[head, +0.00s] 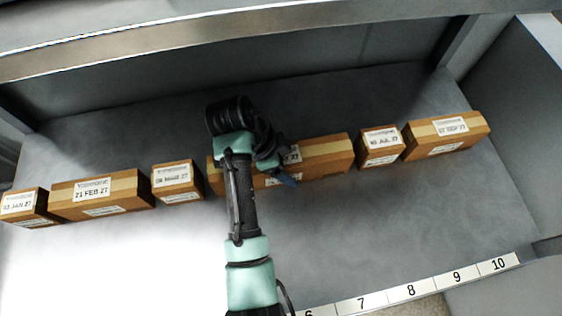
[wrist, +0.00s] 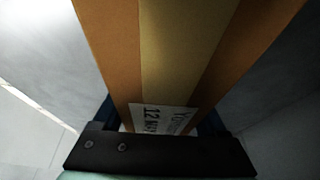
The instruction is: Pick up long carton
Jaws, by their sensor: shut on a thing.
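A long brown carton (head: 325,157) with a paler tape band and white labels lies in the middle of the row in the head view. My gripper (head: 283,176) reaches over it from the front, and my arm hides part of it. In the wrist view the carton (wrist: 182,45) runs away from my gripper (wrist: 160,118). The dark blue fingers stand at both its sides, shut on it near a white label that starts with 12. I cannot tell whether the carton is clear of the shelf.
The row stands on a grey shelf (head: 400,215). Long cartons stand at left (head: 102,192) and right (head: 446,135); short cartons (head: 177,180) and (head: 380,146) flank the held one. Another short carton (head: 28,206) is far left. A numbered strip (head: 411,291) marks the front edge. The shelf before the row is clear.

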